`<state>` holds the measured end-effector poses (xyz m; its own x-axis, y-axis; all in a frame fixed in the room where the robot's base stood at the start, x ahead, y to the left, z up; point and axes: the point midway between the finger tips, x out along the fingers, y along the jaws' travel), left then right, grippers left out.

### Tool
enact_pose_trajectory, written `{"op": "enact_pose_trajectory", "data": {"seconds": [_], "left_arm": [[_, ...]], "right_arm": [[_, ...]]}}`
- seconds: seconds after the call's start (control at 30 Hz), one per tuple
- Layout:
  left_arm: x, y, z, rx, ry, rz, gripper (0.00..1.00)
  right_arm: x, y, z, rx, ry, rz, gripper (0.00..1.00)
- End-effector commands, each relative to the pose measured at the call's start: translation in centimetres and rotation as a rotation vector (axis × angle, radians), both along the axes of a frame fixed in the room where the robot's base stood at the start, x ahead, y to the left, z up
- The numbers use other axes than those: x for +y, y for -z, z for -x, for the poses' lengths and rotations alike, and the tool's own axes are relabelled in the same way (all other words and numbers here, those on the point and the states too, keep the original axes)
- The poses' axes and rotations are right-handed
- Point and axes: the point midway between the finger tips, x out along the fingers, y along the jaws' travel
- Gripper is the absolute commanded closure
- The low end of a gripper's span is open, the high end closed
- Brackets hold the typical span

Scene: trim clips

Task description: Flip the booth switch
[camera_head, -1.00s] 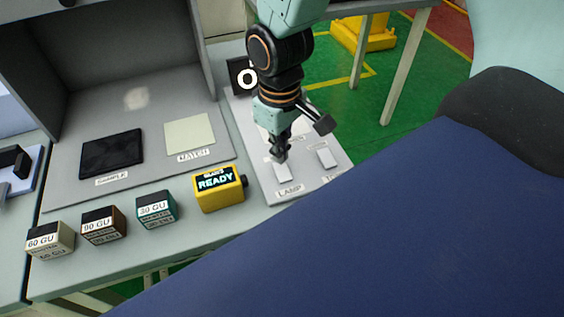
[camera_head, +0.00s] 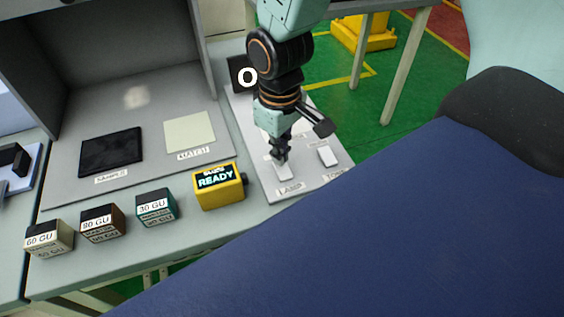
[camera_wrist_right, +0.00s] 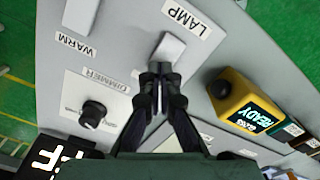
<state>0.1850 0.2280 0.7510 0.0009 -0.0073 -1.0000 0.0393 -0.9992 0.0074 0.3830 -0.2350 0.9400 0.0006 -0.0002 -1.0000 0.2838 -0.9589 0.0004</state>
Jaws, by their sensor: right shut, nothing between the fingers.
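The grey switch panel (camera_head: 258,135) lies on the bench to the right of the booth. A pale rocker switch (camera_head: 284,173) sits on it above a LAMP label (camera_head: 290,188). The same switch (camera_wrist_right: 170,47) shows in the right wrist view. My right gripper (camera_head: 281,158) points down at the far end of this switch. In the right wrist view its closed fingertips (camera_wrist_right: 160,69) overlap the switch's near end, with nothing between them. I cannot tell whether they touch it. My left gripper is not in view.
A second rocker switch (camera_head: 327,156) stands to the right. A dimmer knob (camera_wrist_right: 92,114) and a black sign (camera_wrist_right: 68,160) are near the gripper. A yellow READY meter (camera_head: 220,187) and several labelled blocks line the bench front. The booth (camera_head: 120,110) stands at left.

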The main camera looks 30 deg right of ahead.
Motion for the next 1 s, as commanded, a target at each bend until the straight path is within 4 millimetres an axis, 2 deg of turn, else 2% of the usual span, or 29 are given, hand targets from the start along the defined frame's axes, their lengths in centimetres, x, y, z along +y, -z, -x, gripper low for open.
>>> {"op": "enact_pose_trajectory", "data": {"seconds": [0.77,1.0], "left_arm": [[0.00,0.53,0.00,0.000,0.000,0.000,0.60],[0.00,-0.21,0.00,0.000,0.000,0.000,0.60]], "right_arm": [[0.00,1.06,0.01,0.001,0.000,0.000,1.00],[0.00,0.38,0.03,0.001,0.000,0.000,1.00]]}}
